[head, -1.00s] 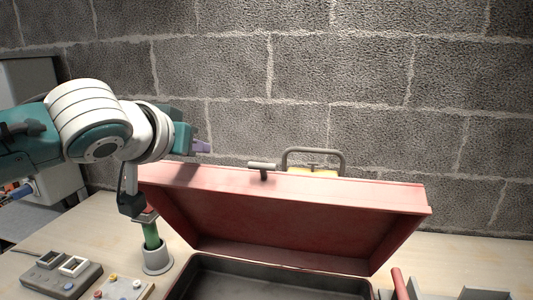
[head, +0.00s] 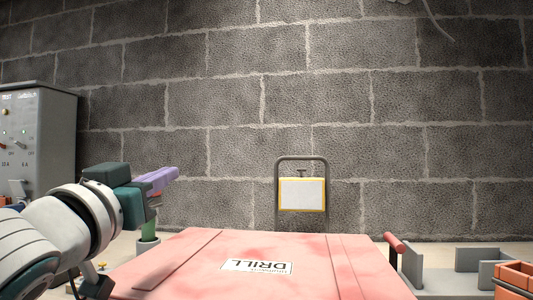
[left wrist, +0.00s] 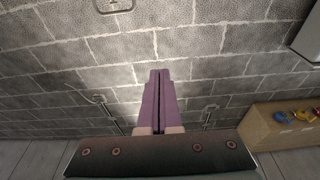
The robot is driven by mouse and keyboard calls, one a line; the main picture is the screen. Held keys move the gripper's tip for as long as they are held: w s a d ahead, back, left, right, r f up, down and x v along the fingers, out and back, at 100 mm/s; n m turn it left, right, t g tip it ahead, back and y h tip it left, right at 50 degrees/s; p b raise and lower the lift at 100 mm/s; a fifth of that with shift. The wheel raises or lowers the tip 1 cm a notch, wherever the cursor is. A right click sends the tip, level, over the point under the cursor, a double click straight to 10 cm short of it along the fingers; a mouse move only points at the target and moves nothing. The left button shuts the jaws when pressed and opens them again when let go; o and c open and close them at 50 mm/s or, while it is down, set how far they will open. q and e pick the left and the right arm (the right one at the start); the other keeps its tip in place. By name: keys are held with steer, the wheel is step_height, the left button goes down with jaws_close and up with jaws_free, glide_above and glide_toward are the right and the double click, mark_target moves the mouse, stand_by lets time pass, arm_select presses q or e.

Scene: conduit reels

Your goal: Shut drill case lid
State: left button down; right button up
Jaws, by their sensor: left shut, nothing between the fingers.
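The drill case lid (head: 200,262) is a broad red panel in the lower middle of the head view. It lies about flat, with its top face and a white label reading DRILL (head: 257,266) showing. The case body below it is hidden, so I cannot tell whether the lid is fully seated. My left gripper (head: 172,174) has purple fingers and is above the lid's far left side, apart from it. It is shut and empty; its fingers also show together in the left wrist view (left wrist: 158,78). My right gripper is not in view.
A grey control box (head: 40,135) stands at the left. A green-handled tool in a grey cup (head: 148,245) is behind my left gripper. A framed sign on a stand (head: 302,194) is behind the case.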

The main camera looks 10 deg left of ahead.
arm_select(q)
steer(key=s+f+t+b, duration=0.2)
steer(key=f+b, duration=0.6)
steer(key=b, duration=0.4)
steer(key=s+f+t+b, duration=0.3)
steer(key=f+b, duration=0.6)
steer(key=b, duration=0.3)
steer(key=shift+s+a+t, duration=0.15)
steer(key=shift+s+t, duration=0.15)
steer(key=shift+s, duration=0.1)
